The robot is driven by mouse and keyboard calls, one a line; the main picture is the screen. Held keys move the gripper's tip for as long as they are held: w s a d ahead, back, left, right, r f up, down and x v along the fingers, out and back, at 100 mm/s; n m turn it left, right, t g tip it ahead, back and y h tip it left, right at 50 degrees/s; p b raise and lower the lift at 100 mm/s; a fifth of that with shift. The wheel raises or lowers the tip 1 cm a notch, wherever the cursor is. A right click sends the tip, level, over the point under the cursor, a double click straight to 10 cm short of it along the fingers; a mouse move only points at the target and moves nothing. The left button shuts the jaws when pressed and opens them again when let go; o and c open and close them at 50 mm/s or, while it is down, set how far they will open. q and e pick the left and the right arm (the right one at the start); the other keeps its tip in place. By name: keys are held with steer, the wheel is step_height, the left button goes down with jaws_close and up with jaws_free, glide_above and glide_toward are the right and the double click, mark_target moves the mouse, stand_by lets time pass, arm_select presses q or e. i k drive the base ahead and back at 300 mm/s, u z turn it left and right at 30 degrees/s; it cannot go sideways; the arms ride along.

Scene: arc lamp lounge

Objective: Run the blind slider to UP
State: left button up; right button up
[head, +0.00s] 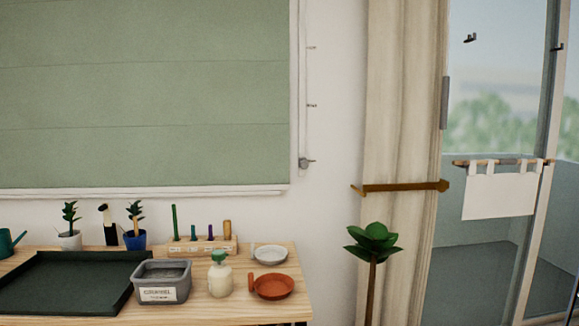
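A green roman blind (150,100) hangs at the upper left, lowered to just above the table. Beside its right edge a thin vertical track (303,85) runs down the white wall. A small grey slider knob (306,163) sits near the low end of this track. Two small dark marks (311,105) stand beside the track higher up; any lettering is too small to read. Neither of my grippers shows in the head view.
A wooden table (240,307) below the blind holds a dark tray (60,285), a grey gravel bin (162,281), a spray bottle (220,275), saucers (272,287) and potted plants. A tied curtain (390,120), a tall plant (373,243) and a glass door (500,110) stand to the right.

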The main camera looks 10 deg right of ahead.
mark_target(302, 163)
steer(key=u, duration=0.5)
steer(key=i, duration=0.75)
steer(key=u, duration=0.25)
